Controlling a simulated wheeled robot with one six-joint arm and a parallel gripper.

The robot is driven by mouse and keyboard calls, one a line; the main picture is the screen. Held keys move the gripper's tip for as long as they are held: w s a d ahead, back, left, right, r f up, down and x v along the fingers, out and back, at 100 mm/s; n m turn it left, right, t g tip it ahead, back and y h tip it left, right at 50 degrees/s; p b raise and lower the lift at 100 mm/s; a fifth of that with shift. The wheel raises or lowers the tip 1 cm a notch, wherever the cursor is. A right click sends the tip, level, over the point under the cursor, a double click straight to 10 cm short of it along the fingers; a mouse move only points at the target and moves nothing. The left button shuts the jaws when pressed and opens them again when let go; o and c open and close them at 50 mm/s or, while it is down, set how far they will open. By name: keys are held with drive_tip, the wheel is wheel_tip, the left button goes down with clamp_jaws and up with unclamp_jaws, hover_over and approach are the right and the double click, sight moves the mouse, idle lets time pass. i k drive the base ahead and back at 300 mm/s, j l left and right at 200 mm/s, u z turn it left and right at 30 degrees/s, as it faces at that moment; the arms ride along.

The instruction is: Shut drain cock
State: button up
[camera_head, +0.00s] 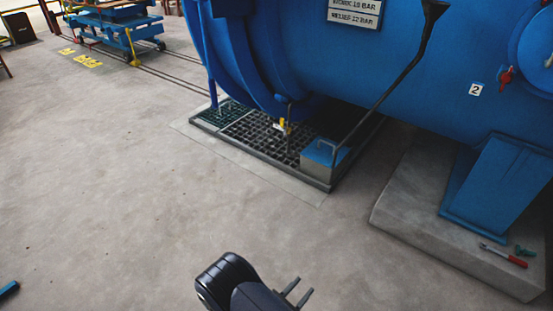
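A small yellow handle (280,124) sits on a thin pipe under the blue pressure vessel (400,75), just above the floor grating; it looks like the drain cock. It is too small to tell its lever angle or whether it is open. My gripper (304,286) is at the bottom centre, its two fingers apart with nothing between them. It is well short of the yellow handle, over bare floor, and touches nothing.
A metal grating (244,132) lies in the floor under the vessel, with a blue-grey box (318,163) on its near right corner. A dark lever (400,75) slants down there. A concrete plinth (415,205) bears the blue support and a red-handled tool (505,256).

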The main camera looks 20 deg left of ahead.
sight(282, 120)
drive_tip(key=i+j, duration=0.75)
drive_tip(key=i, duration=0.25)
drive_tip(key=i+j+u, duration=0.1)
drive_tip(key=i+j, duration=0.6)
drive_tip(key=i, duration=0.3)
drive_tip(key=i+j+u, duration=0.1)
drive_tip(key=i+j, duration=0.25)
drive_tip(key=i, duration=0.15)
